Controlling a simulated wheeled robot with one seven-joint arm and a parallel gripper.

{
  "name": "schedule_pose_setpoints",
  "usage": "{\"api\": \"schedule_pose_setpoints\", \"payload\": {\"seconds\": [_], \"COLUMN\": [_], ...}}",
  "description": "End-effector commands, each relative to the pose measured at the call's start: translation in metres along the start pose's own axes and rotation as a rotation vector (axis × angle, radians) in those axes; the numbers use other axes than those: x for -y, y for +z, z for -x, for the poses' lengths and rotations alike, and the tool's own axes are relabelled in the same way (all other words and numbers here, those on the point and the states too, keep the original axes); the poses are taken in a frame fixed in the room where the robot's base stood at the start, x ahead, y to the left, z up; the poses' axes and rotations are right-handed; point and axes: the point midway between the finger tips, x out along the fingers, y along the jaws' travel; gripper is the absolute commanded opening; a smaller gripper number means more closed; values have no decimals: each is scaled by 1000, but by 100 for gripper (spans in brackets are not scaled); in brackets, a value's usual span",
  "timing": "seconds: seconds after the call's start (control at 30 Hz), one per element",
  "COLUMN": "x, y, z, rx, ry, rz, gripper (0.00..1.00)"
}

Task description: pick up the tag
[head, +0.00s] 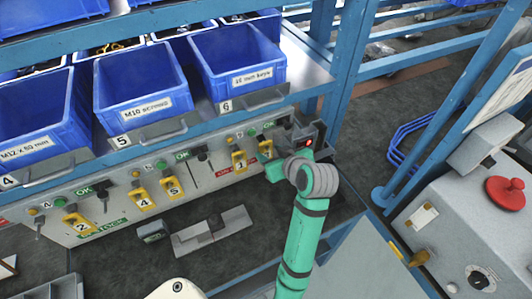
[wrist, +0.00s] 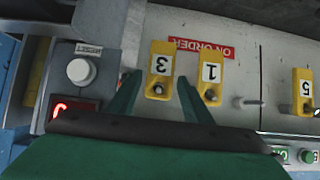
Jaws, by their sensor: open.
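Several yellow numbered tags hang on the grey panel. Tag 3 (wrist: 160,62) hangs on a peg between my gripper's fingers in the wrist view, and its top shows in the head view (head: 265,148). My gripper (wrist: 158,88) is open and empty, its fingers pointing at the panel on either side of tag 3. The right finger overlaps the edge of tag 1 (wrist: 211,72) in the picture; I cannot tell whether they touch. Tag 1 also shows in the head view (head: 239,160). Tag 5 (head: 173,187), tag 4 (head: 142,200) and tag 2 (head: 78,223) hang further left.
A white reset button (wrist: 81,70) and a red-lit display (wrist: 73,110) sit beside the tags. Blue bins (head: 140,85) stand on the shelf above the panel. A flat metal plate (head: 212,232) lies on the bench below. Blue rack posts (head: 345,70) stand to the right.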

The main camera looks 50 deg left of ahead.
Motion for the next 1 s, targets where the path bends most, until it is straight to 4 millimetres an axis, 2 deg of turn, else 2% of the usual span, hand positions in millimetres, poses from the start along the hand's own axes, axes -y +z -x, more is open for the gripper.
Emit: {"api": "schedule_pose_setpoints", "payload": {"seconds": [0.13, 0.4, 0.53, 1.0], "x": [0, 0, 0, -1], "y": [1, 1, 1, -5], "z": [-14, -16, -16, -12], "rx": [1, 1, 1, 0], "ry": [0, 1, 1, 2], "rz": [-1, -1, -1, -1], "gripper": [45, 45, 14, 14]}}
